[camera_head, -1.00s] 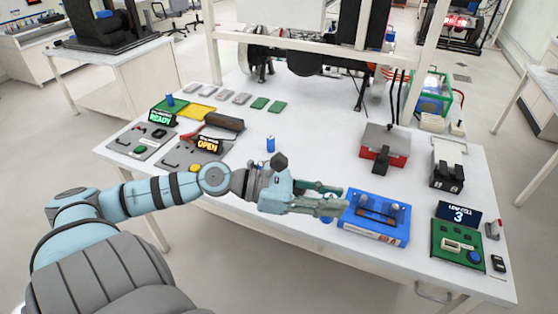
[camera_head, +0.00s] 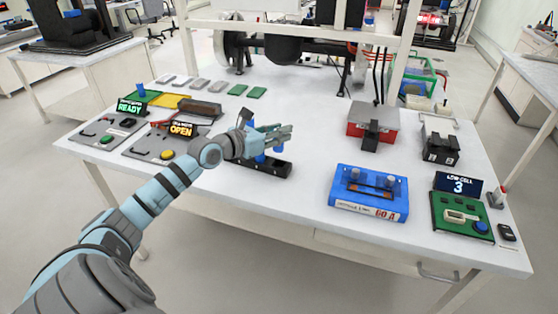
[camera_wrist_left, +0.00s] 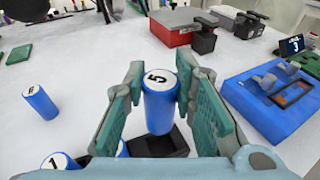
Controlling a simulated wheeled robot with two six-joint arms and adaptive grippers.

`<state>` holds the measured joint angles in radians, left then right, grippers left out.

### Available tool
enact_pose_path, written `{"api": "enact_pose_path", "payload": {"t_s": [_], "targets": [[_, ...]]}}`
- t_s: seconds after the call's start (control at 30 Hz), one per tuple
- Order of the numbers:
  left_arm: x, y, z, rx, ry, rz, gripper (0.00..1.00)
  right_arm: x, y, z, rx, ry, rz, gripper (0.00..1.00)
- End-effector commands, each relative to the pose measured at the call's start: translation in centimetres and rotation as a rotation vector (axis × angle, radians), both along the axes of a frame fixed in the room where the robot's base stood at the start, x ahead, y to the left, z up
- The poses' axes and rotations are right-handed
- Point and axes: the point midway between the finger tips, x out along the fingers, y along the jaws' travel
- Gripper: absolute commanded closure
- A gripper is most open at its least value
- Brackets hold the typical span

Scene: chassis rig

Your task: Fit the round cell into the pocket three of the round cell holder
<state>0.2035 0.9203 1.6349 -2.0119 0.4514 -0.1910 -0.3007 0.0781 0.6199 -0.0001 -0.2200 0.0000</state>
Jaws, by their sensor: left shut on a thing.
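My left gripper (camera_head: 286,134) is above the black round cell holder (camera_head: 287,169) on the table. In the left wrist view its fingers (camera_wrist_left: 160,95) are shut on an upright blue round cell (camera_wrist_left: 160,112) marked 5. The cell's lower end is in front of the holder (camera_wrist_left: 178,142); I cannot tell whether it is inside a pocket. A cell marked 1 (camera_wrist_left: 60,162) and another blue cell (camera_wrist_left: 122,150) show at the holder, partly hidden by the fingers. Another blue cell (camera_wrist_left: 40,101) stands apart on the table. Pocket three cannot be made out. My right gripper is not in view.
A blue fixture (camera_head: 370,205) stands right of the holder. A red and grey box (camera_head: 372,120) is behind it. A green board (camera_head: 462,218) with a sign (camera_head: 458,184) reading LOW CELL 3 is at the right. Grey panels (camera_head: 160,143) lie left. The table between holder and fixture is clear.

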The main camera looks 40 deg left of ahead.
Motion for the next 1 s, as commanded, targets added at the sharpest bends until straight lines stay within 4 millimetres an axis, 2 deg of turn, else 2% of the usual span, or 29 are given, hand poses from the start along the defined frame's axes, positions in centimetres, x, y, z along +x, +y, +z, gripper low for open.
{"api": "enact_pose_path", "payload": {"t_s": [0.03,0.17,0.3,0.4,0.6,0.63,0.67,1.0], "targets": [[0.0,0.0,-1.2,0.0,-0.002,0.0,1.0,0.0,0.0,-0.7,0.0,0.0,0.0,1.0],[0.0,0.0,-3.1,0.0,-0.002,0.0,1.0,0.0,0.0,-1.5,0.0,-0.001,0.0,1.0],[0.0,0.0,-6.6,0.0,-0.002,0.0,1.0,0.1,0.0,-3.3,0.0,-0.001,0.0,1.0],[0.0,0.0,-7.8,0.0,0.003,-0.001,1.0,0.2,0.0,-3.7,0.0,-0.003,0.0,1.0],[-0.1,-0.1,-7.7,-0.001,0.006,-0.002,1.0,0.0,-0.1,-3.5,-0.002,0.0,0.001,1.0],[-0.1,-0.1,-7.7,0.0,0.006,-0.002,0.71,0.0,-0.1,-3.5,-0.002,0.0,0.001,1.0],[-0.1,-0.1,-7.7,0.0,0.005,-0.002,0.67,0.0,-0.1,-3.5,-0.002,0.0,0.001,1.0],[-0.3,0.1,-7.3,0.002,0.0,0.001,0.67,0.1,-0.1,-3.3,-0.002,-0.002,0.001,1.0]]}}
